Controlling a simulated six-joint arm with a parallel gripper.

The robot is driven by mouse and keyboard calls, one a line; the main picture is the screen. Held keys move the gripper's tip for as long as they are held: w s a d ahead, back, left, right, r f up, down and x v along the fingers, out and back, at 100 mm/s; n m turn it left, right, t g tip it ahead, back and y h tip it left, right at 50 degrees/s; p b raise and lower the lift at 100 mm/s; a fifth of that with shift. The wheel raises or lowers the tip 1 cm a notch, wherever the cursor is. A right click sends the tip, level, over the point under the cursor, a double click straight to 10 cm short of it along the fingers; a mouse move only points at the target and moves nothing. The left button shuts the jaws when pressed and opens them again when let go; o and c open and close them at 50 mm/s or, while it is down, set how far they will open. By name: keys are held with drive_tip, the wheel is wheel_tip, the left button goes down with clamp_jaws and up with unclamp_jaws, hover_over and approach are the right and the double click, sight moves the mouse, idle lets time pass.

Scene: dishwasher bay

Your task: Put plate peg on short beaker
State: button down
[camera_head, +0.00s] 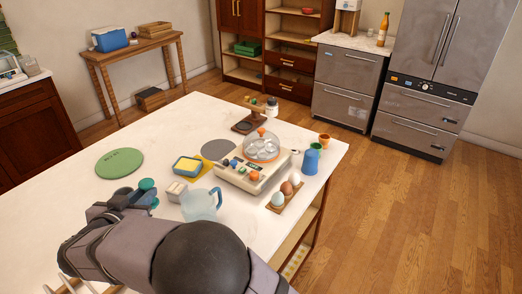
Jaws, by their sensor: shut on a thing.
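My gripper (140,194) is at the left front of the white counter, seen from behind my arm. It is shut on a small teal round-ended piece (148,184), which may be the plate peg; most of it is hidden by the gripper. I cannot tell for sure which thing is the short beaker. A clear pale-blue jug-like vessel (200,204) with a handle stands just right of my gripper, apart from it. A blue vessel (311,161) and a small orange cup (324,141) stand at the counter's right side.
A cream device with a clear dome (262,147) stands mid-counter. Eggs in a wooden holder (286,203), a yellow-and-blue sponge-like block (187,167), a pale small box (177,192) and a green disc (120,162) lie around. Wooden rails (67,284) show bottom left. The counter's far left is clear.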

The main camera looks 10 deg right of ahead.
drive_tip(key=w+d+r+m+h, duration=0.2)
drive_tip(key=w+d, duration=0.9)
drive_tip(key=d, duration=0.2)
drive_tip(key=w+d+r+m+g+h+p, duration=0.15)
drive_tip(key=w+d, duration=0.25)
drive_tip(key=d, duration=0.8)
drive_tip(key=w+d+r+m+g+h+p, duration=0.15)
drive_tip(key=w+d, duration=0.25)
drive_tip(key=d, duration=0.7)
drive_tip(key=h+b, duration=0.1)
hover_over(309, 156)
drive_tip(key=shift+d+f, duration=0.1)
drive_tip(key=shift+f, duration=3.55)
drive_tip(key=shift+w+f, duration=0.1)
drive_tip(key=shift+f, duration=0.1)
drive_tip(key=c, duration=1.6)
unclamp_jaws()
drive_tip(key=shift+c, duration=0.2)
